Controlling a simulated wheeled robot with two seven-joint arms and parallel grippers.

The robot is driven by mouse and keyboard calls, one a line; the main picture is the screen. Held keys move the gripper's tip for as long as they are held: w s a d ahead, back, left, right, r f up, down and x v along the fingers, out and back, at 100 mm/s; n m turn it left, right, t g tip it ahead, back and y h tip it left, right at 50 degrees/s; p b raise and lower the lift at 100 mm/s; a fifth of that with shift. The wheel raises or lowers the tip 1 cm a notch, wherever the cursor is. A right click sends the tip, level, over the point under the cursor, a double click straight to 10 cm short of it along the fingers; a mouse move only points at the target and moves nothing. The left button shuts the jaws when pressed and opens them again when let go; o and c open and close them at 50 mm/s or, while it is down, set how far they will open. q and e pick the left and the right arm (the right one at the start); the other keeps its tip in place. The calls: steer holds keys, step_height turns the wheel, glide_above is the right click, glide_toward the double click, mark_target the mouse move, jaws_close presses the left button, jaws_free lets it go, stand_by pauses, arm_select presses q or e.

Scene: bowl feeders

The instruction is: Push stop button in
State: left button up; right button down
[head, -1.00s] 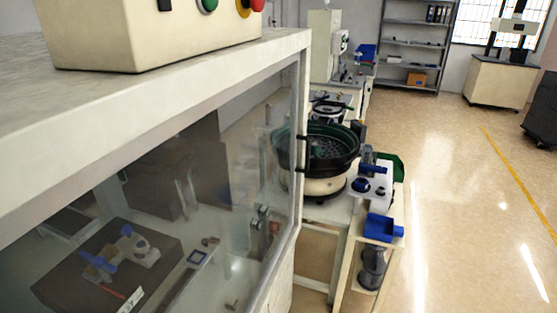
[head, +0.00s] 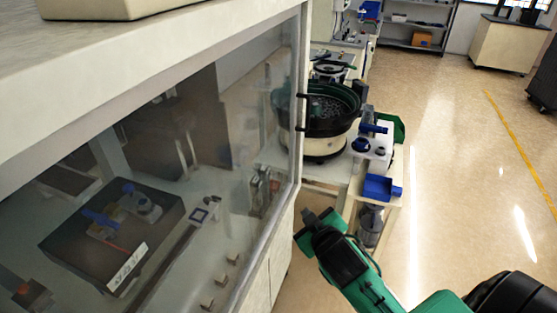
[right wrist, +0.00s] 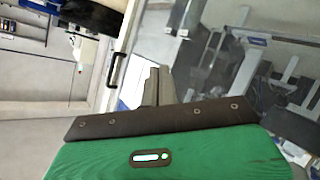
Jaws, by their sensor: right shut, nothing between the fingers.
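The stop button is out of view now. Only the lower edge of the cream control box (head: 110,8) shows, on top of the white cabinet (head: 190,62) at the upper left. My right gripper (head: 308,217) is in front of the cabinet's right corner, below the level of its top. It is shut and empty. In the right wrist view its grey fingers (right wrist: 158,86) are together, with the cabinet's clear panel beyond them. My left gripper is not in view.
The cabinet's clear door has a dark handle (right wrist: 117,70). Open floor (head: 455,150) lies to the right.

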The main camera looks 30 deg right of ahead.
steer(key=w+d+r+n+t+y, duration=0.1)
steer(key=w+r+n+t, duration=0.3)
steer(key=r, duration=0.8)
steer(key=w+d+r+n+t+y, duration=0.15)
steer(key=w+r+t, duration=0.35)
steer(key=r, duration=0.7)
steer(key=s+a+r+n+y, duration=0.2)
steer(key=r+n+y, duration=0.6)
steer(key=n, duration=0.1)
steer(key=s+a+r+n+y, duration=0.1)
steer(key=a+r+n+y, duration=0.1)
steer(key=r+n+y, duration=0.7)
steer(key=s+a+r+n+g+y, duration=0.1)
steer(key=s+r+n+g+y, duration=0.1)
steer(key=r+n+g, duration=0.45)
steer(key=s+r+n+g+y, duration=0.2)
steer(key=n+g, duration=0.2)
steer(key=n, duration=0.6)
steer(key=s+d+r+n+t+h, duration=0.1)
steer(key=s+d+r+t+h, duration=0.1)
steer(key=d+r+h, duration=0.3)
steer(key=d+h, duration=0.3)
steer(key=shift+s+d+r, duration=0.25)
steer(key=shift+s+r, duration=0.05)
steer(key=shift+s, duration=0.05)
steer(key=shift+w, duration=0.1)
steer(key=p+x, duration=0.6)
steer(key=x, duration=0.8)
steer(key=shift+f+p, duration=0.25)
steer(key=shift+p, duration=0.1)
